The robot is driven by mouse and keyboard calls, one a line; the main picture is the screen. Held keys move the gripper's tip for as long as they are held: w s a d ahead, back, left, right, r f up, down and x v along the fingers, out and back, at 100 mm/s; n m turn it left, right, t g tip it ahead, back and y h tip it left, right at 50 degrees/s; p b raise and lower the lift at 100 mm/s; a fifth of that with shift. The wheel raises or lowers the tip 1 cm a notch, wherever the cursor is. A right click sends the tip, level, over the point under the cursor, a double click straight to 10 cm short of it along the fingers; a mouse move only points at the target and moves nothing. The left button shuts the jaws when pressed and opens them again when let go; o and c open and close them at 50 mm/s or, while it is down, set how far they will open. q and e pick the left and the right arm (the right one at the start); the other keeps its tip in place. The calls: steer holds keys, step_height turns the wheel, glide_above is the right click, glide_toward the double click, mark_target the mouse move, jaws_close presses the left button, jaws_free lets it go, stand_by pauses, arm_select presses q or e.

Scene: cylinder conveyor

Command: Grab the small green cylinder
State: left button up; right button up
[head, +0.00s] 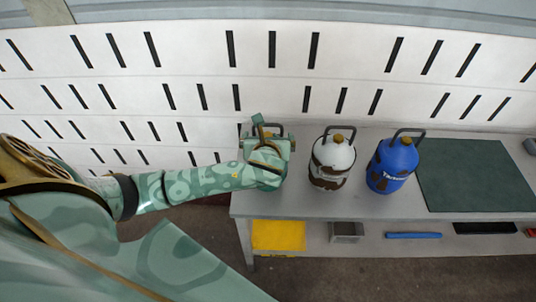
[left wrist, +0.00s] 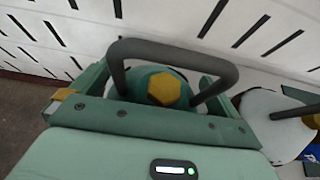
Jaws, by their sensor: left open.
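The small green cylinder (left wrist: 137,80) shows in the left wrist view, with a yellow hexagonal valve cap (left wrist: 164,88) and a dark loop handle (left wrist: 175,48). My left gripper (left wrist: 162,75) is open, with one finger on each side of the cylinder's top. I cannot tell whether the fingers touch it. In the head view my left gripper (head: 269,142) is at the left end of the grey table and hides most of the green cylinder. My right gripper is not in view.
A white and brown cylinder (head: 332,161) stands close to the right on the grey table (head: 300,203), then a blue cylinder (head: 392,166). A dark green mat (head: 475,175) lies farther right. A slotted white wall (head: 200,60) is behind. A yellow item (head: 278,236) sits on the lower shelf.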

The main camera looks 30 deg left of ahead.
arm_select(q)
steer(key=c, duration=2.1)
